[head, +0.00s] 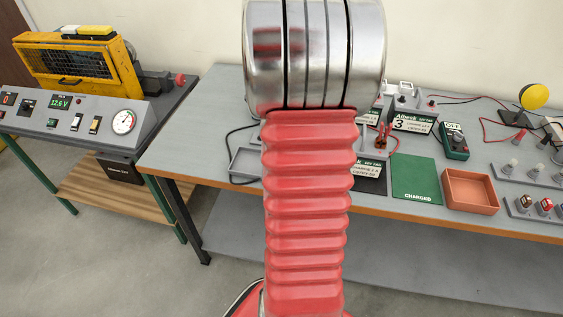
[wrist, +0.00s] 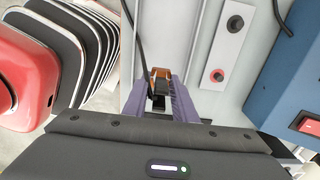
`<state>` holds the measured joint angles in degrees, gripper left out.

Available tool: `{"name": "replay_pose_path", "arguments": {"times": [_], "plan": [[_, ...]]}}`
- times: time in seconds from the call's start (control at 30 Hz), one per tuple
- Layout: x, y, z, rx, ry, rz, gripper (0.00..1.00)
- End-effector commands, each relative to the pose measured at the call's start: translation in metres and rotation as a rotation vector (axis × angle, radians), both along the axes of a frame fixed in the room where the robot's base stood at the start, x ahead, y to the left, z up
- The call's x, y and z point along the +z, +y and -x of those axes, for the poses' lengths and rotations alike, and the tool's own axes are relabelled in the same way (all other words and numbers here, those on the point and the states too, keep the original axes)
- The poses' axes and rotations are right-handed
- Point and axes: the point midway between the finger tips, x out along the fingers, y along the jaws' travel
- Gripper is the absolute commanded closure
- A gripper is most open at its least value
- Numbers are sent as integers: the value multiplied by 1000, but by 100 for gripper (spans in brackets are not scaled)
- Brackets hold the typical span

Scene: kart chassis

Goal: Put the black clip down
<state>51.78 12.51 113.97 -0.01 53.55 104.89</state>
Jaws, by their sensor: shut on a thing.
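In the wrist view my gripper (wrist: 162,100) has its two purple fingers shut on the black clip (wrist: 158,88). The clip shows a dark body with copper-brown parts, and a black cable runs up from beside it. The clip's lower part is hidden between the fingers. I cannot tell whether it touches the surface beneath. In the head view my red arm covers the middle, and the gripper and black clip do not show. A red clip (head: 383,137) lies on the bench there.
In the wrist view a light plate with a black terminal (wrist: 235,23) and a red terminal (wrist: 217,75) lies right of the clip, with a blue box (wrist: 300,70) beyond. The grey bench (head: 215,110) holds batteries (head: 412,121), a green CHARGED mat (head: 416,180) and an orange tray (head: 468,207).

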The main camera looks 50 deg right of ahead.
Motion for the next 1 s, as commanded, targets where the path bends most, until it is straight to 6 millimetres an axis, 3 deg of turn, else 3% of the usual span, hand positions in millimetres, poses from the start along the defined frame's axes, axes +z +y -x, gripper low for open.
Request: {"name": "replay_pose_path", "arguments": {"times": [0.1,0.47,0.8,1.0], "plan": [[-10,0,0,0,0,-1,98],[-13,0,0,0,0,0,98],[-48,0,0,0,0,-1,98],[-48,0,0,0,0,1,98]]}}
